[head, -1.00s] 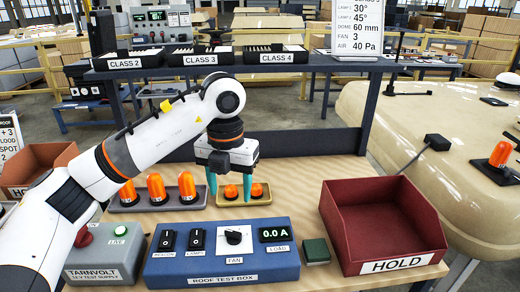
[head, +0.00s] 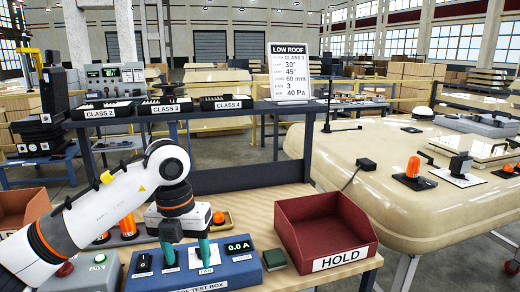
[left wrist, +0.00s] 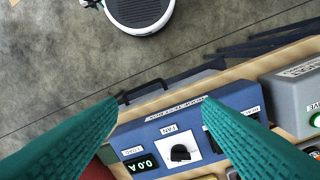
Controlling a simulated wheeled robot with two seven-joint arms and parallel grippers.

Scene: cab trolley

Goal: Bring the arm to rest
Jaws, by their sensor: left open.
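My left gripper (head: 186,248) hangs fingers-down in front of the blue roof test box (head: 243,272) in the head view. Its two teal fingers are apart with nothing between them. In the left wrist view the open fingertips (left wrist: 161,101) frame the test box (left wrist: 130,138), which appears upside down with its fan knob (left wrist: 180,153) and 0.0 A display (left wrist: 141,163). The head view hides part of the box's switches and fan panel behind the fingers. Whether the fingers touch the box I cannot tell. My right gripper is in neither view.
A red HOLD bin (head: 325,235) and a small green block (head: 274,259) stand right of the box. Amber lamps (head: 128,226) stand behind my left arm. A shelf with class trays (head: 228,102) spans the back. A cream roof panel (head: 400,210) lies at right.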

